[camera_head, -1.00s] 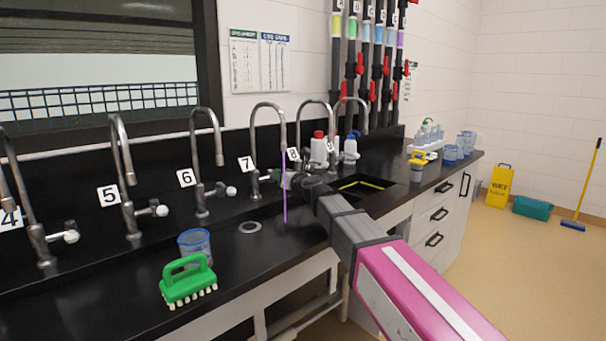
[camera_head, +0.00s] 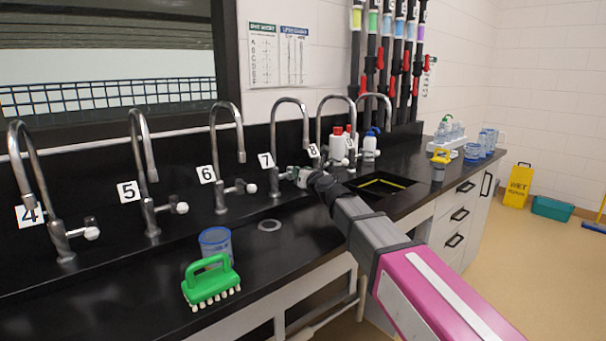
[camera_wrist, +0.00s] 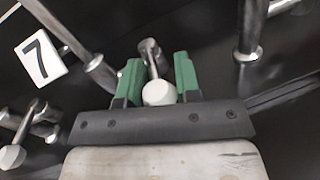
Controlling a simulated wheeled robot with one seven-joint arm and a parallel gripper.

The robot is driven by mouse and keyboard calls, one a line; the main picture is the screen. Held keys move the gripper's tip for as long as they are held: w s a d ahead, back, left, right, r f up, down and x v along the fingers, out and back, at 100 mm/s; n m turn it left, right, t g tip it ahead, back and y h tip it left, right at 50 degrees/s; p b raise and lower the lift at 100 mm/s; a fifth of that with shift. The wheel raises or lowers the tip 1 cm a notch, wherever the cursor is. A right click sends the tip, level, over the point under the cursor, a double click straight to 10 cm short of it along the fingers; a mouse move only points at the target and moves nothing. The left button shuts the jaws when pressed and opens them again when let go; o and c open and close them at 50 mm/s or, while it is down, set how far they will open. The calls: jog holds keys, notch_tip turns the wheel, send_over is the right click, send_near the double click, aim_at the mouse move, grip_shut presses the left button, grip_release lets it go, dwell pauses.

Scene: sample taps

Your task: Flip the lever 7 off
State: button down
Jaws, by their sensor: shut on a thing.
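Tap 7 (camera_head: 290,101) is a tall curved metal faucet behind the black counter, with a white label 7 (camera_head: 267,160) beside it. No stream shows under its spout. My gripper (camera_head: 295,173) is at the base of this tap. In the wrist view my gripper (camera_wrist: 158,72) has its green fingers on either side of the metal lever of tap 7, shut on it. The lever's white round knob (camera_wrist: 159,93) shows between the fingers, close to the palm. In the head view my gripper mostly hides the lever.
Taps 6 (camera_head: 217,160) and 5 (camera_head: 141,175) stand to the left, tap 8 (camera_head: 323,120) close on the right. A green brush (camera_head: 210,284) and a blue cup (camera_head: 215,242) are on the front counter. A sink (camera_head: 380,186) lies right of my gripper.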

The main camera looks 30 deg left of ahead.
jog(key=c, duration=0.8)
grip_release()
jog(key=v, duration=1.1)
jog(key=shift+a, duration=0.1)
